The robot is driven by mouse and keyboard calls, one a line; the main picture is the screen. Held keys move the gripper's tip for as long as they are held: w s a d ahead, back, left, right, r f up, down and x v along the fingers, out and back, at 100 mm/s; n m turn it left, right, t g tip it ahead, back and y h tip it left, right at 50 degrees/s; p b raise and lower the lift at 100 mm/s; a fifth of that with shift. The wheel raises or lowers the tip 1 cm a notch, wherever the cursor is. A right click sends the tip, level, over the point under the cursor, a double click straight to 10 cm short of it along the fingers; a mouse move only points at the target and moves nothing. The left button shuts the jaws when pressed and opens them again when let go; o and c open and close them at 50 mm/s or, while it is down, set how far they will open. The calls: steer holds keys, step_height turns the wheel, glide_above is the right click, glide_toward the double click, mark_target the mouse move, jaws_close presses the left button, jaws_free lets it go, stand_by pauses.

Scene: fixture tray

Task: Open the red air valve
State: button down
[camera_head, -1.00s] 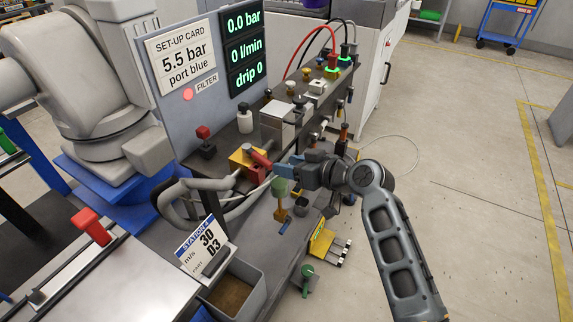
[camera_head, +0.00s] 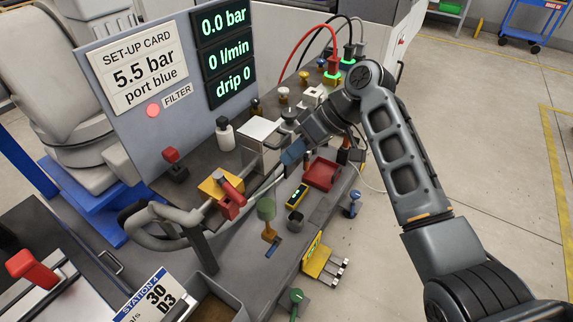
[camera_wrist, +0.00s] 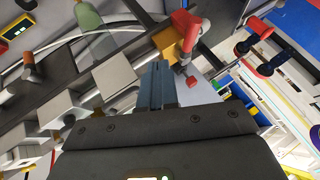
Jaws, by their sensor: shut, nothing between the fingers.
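The red air valve (camera_head: 229,196) has a red lever on a yellow body, low on the grey bench beside a bent grey pipe. It also shows in the wrist view (camera_wrist: 186,30), above and to the right of the fingertips. My gripper (camera_head: 291,153) has blue fingers, which are shut and empty. It hangs over the bench to the right of the valve, apart from the lever. In the wrist view, the closed fingers (camera_wrist: 155,75) point up toward the valve. The readout panel (camera_head: 225,55) shows 0.0 bar, 0 l/min and drip 0.
A set-up card (camera_head: 136,68) reads 5.5 bar, port blue. A red tray (camera_head: 322,174), a green-topped fitting (camera_head: 266,209) and a white-topped block (camera_head: 259,131) stand near my gripper. A red knob (camera_head: 172,156) stands behind the valve.

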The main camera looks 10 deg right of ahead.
mark_target(229, 190)
steer(key=s+a+f+p, duration=0.2)
steer(key=a+f, duration=0.4)
steer(key=a, duration=0.3)
steer(key=shift+a+f+p, duration=0.15)
steer(key=shift+f+p, duration=0.15)
steer(key=shift+f, duration=0.1)
